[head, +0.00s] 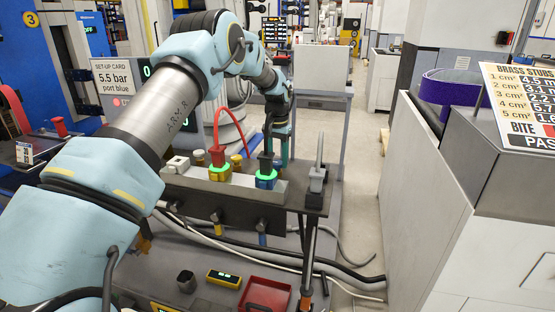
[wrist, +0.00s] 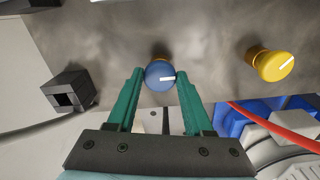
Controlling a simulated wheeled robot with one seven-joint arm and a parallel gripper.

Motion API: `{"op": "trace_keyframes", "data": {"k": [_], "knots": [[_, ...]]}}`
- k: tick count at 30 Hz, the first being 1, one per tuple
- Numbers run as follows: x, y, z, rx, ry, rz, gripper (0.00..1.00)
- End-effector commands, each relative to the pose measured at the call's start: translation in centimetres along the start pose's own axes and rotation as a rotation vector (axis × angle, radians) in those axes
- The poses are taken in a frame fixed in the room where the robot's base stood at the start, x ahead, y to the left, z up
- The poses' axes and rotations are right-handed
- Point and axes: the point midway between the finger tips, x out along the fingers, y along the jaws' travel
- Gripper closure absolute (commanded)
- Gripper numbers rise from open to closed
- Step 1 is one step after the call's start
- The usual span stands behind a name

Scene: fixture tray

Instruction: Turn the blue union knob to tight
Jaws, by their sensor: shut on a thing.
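The blue union knob (wrist: 158,74) is in the upper middle of the wrist view. It is round, with a white mark pointing to the right. My gripper (wrist: 160,78) has its two green fingers on either side of the knob, shut on it. In the head view my gripper (head: 284,142) is behind the dark fixture bar, and the blue knob is hidden there. A blue block (head: 265,181) with a lit green ring and a black hose stands on the bar in front of my gripper.
A yellow knob (wrist: 270,65) with a white mark is to the right in the wrist view. A black square socket (wrist: 70,91) is to the left. A red hose (head: 229,115) arches from a yellow block (head: 219,173). A red tray (head: 265,295) lies below.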

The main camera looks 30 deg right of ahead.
Motion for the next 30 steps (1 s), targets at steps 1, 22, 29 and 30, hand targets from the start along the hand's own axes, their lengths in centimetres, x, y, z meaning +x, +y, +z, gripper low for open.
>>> {"op": "trace_keyframes", "data": {"k": [1,22,29,30], "knots": [[-0.1,-0.1,-0.1,-0.001,0.004,-0.001,1.0],[-0.9,0.0,-0.1,-0.001,0.003,0.0,0.19],[-5.0,0.0,-0.1,-0.001,0.006,-0.001,0.19],[-5.8,0.0,-0.1,-0.001,0.006,-0.001,0.19]]}}
